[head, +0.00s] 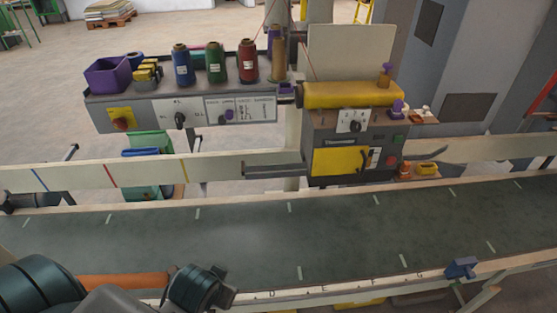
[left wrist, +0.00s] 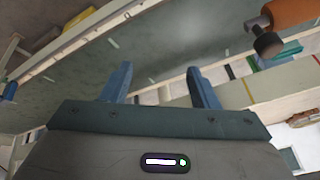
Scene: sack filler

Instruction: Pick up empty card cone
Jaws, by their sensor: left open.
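A tan-brown cone (head: 278,60) stands upright at the right end of the thread shelf, beside the red thread cone (head: 248,61). It looks like bare card, but it is small in the head view and I cannot be sure that it is empty. My left gripper (left wrist: 161,82) shows in the left wrist view with its two blue fingers wide apart and nothing between them. It is over the conveyor side, well away from the shelf. In the head view only part of my left arm shows at the lower left. My right gripper is not in view.
The grey shelf (head: 150,110) also holds blue (head: 182,66) and green (head: 216,63) thread cones and a purple bin (head: 107,75). A machine head with a yellow cover (head: 352,95) stands right of it. The green conveyor belt (head: 240,235) in front is clear.

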